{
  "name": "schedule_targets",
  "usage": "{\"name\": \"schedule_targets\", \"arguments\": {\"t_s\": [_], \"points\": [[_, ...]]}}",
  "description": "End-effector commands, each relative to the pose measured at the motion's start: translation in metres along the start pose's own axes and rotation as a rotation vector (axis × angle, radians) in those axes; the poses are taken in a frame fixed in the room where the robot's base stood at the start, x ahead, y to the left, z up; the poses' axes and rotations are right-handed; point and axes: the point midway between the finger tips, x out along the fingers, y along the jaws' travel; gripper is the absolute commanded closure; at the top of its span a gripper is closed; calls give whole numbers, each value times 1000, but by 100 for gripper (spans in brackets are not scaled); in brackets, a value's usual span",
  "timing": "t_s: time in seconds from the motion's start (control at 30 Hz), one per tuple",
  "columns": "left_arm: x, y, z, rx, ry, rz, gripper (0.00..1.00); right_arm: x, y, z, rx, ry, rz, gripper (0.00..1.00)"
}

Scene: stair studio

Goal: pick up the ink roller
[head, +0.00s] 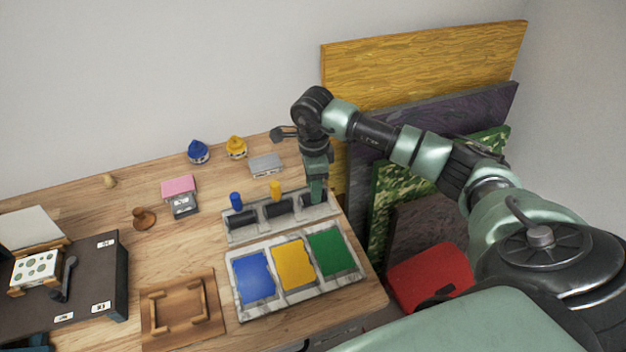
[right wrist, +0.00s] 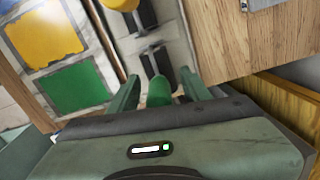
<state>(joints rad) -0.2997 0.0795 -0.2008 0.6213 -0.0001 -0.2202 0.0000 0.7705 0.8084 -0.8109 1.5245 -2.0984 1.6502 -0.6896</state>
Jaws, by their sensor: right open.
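Three ink rollers stand in a grey rack (head: 236,235) near the right end of the table. One has a blue handle (head: 236,201), one a yellow handle (head: 275,188), and the third a green handle (right wrist: 159,88). My right gripper (head: 316,192) is over the rack's right end, pointing down. In the right wrist view, its open fingers (right wrist: 158,92) stand on either side of the green handle, with a gap showing on both sides. In the head view the gripper hides most of that green handle. My left gripper is not in view.
An ink tray (head: 240,312) with blue, yellow and green sections lies in front of the rack. A grey box (head: 265,165) and ink bottles (head: 198,152) stand behind. Large panels (head: 420,65) lean beside the table's right edge. A wooden frame (head: 185,335) lies at the front left.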

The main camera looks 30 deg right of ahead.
Motion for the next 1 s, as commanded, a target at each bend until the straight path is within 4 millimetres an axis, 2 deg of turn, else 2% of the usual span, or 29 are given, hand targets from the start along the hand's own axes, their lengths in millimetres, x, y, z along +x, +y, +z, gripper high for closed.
{"name": "schedule_targets", "arguments": {"t_s": [0.2, 0.23, 0.3, 0.4, 0.77, 1.0], "points": [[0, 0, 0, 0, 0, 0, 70, 2, 0, 0, 0, 0, -1, 52], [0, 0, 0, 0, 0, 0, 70, 1, 0, 0, 0, 0, -1, 58], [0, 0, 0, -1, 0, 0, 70, 1, 0, 0, 0, 0, -1, 77], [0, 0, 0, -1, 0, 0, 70, 1, 0, 0, 0, 0, -1, 100], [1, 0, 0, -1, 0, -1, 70, -1, -1, 0, 0, -1, -2, 100], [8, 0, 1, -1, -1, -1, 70, -22, -2, 0, -1, -3, -6, 100]]}}
